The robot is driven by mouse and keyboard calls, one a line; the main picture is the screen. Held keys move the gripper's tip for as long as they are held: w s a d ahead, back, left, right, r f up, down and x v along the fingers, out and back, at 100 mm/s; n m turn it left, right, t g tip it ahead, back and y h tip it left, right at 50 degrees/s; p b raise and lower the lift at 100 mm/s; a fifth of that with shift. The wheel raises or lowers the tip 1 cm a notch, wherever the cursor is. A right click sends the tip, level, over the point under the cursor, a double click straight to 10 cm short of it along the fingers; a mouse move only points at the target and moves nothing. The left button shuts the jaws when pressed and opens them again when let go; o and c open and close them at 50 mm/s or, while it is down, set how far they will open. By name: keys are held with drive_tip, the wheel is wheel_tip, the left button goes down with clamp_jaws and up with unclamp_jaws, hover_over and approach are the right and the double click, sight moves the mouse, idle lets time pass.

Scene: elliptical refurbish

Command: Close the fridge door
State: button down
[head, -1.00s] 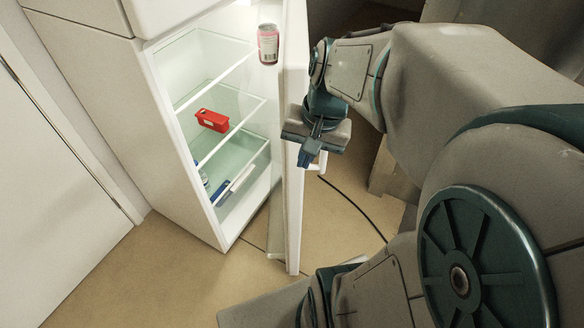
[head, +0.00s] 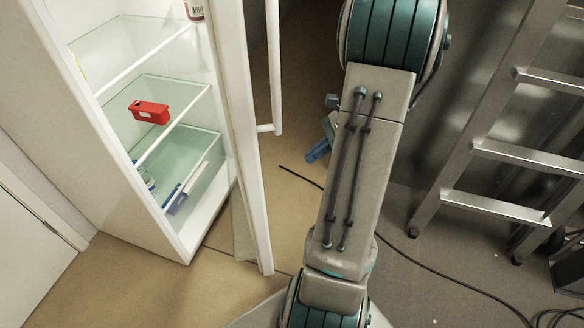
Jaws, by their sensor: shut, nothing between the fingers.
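The white fridge (head: 112,160) stands open at the left of the head view. Its door (head: 245,150) stands swung out, seen nearly edge-on, with a long white handle (head: 275,70) on its outer side. Inside are glass shelves with a red box (head: 150,112), a can (head: 194,9) cut off at the top, and a blue item (head: 174,197) low down. My gripper (head: 317,152) is to the right of the door, on its outer side, apart from the handle. It is shut and empty; my arm link hides part of it.
A metal ladder (head: 497,150) stands at the right. A black cable (head: 440,270) runs over the floor. Bare floor (head: 130,285) lies in front of the fridge. A white door or panel (head: 35,255) is at the far left.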

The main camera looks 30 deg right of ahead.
drive_tip(key=w+a+f+b, duration=0.2)
drive_tip(key=w+a+f, duration=0.2)
drive_tip(key=a, duration=0.5)
wheel_tip(320, 180, down, 2)
drive_tip(key=shift+a+f, duration=0.15)
drive_tip(key=shift+a, duration=0.25)
drive_tip(key=shift+w, duration=0.1)
